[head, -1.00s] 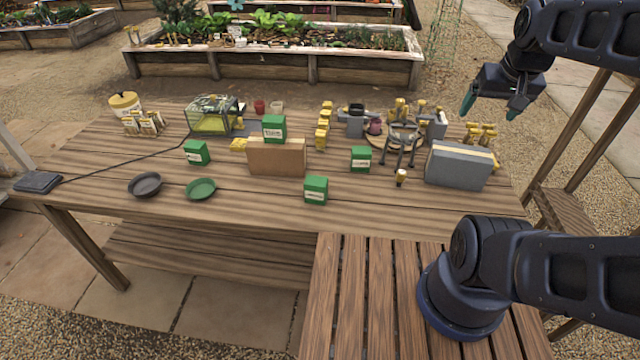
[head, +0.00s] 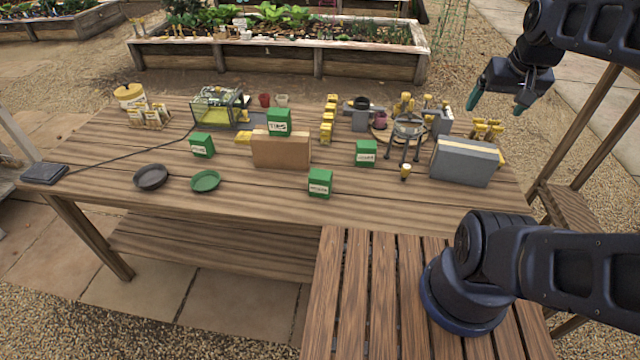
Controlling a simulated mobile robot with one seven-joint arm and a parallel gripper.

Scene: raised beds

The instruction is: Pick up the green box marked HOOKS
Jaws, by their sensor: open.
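Several green boxes with white labels are on the wooden table. Another green box (head: 365,153) stands to the right, and one (head: 320,182) stands nearest the front edge. The labels are too small to read surely, so I cannot tell which says HOOKS. My gripper (head: 497,103) is open and empty, raised at the upper right, well apart from the green boxes.
A grey case (head: 464,162) and a dark stand (head: 405,140) are at the right. A dark dish (head: 150,177) and a green dish (head: 205,181) lie at the front left. A glass tank (head: 215,108) and yellow-topped items stand behind. A cable crosses the left side.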

